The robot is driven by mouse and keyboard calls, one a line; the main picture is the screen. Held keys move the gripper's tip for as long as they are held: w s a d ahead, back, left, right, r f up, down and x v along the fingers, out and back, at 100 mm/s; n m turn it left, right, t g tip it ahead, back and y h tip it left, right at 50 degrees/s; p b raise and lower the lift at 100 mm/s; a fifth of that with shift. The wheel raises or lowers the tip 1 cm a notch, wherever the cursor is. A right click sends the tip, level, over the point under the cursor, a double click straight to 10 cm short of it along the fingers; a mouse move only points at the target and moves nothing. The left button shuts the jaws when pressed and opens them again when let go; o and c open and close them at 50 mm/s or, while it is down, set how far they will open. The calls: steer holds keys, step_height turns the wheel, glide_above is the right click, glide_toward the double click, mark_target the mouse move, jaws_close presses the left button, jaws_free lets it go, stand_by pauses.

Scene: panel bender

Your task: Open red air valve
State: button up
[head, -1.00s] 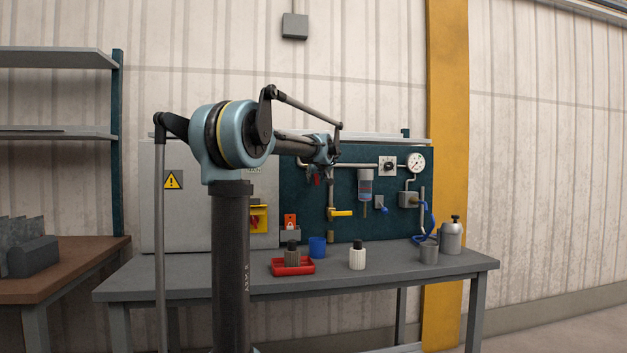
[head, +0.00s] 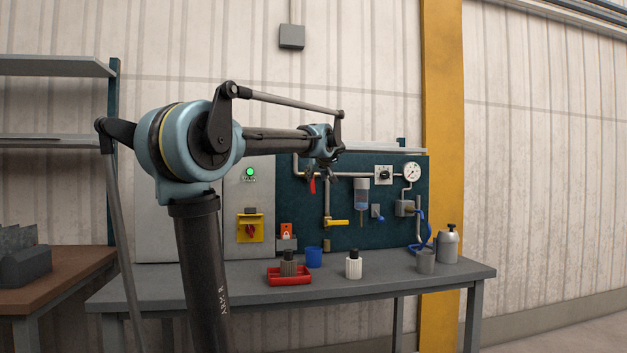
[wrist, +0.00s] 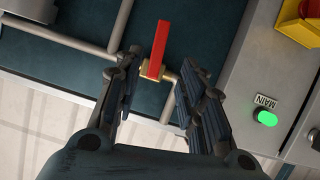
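The red air valve handle (head: 312,185) hangs downward from the pipework on the dark teal panel in the head view. In the wrist view the red handle (wrist: 159,45) stands just beyond the fingertips, across the pipe, with its brass body (wrist: 151,71) between the finger ends. My gripper (wrist: 156,68) is open, one finger on each side of the valve, and holds nothing. I cannot tell whether a finger touches it. In the head view my gripper (head: 324,165) is small and dark, close to the panel beside the red handle.
A yellow lever (head: 338,222), filter (head: 361,194) and gauge (head: 412,171) are on the same panel. A grey cabinet with a green light (wrist: 266,118) and yellow switch (head: 250,228) stands left. The bench (head: 380,287) below holds a red tray (head: 288,280), cups and bottles.

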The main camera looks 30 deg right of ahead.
glide_toward(313, 185)
steer(key=x, duration=1.1)
steer(key=shift+a, duration=0.15)
stand_by(0.6)
jaws_close()
